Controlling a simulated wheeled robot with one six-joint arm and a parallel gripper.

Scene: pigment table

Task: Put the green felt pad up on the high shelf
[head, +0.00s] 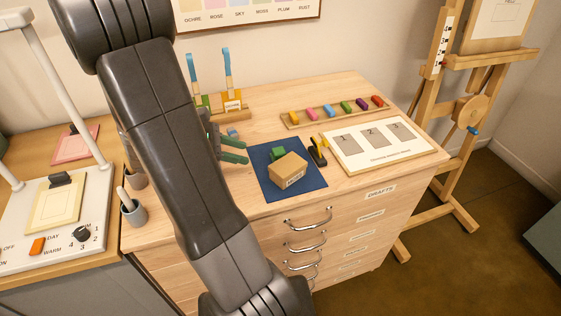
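A small green object (278,153), perhaps the green felt pad, is on the blue mat (270,185) on the wooden table. It sits behind a small brown box (289,172) that hides part of it. My gripper (240,151) is just left of the mat, with its two dark green fingers apart and pointing right. It looks empty, and a gap separates it from the green object. My arm covers its base and part of the table. I cannot make out a high shelf in this view.
A black-and-yellow tool (317,152) stands right of the box, near a white board (378,146) numbered 1 to 3. A rack of coloured blocks (335,112) lies behind. A brush stand (233,108) is at the back left. A grey cup (134,212) stands at the left edge.

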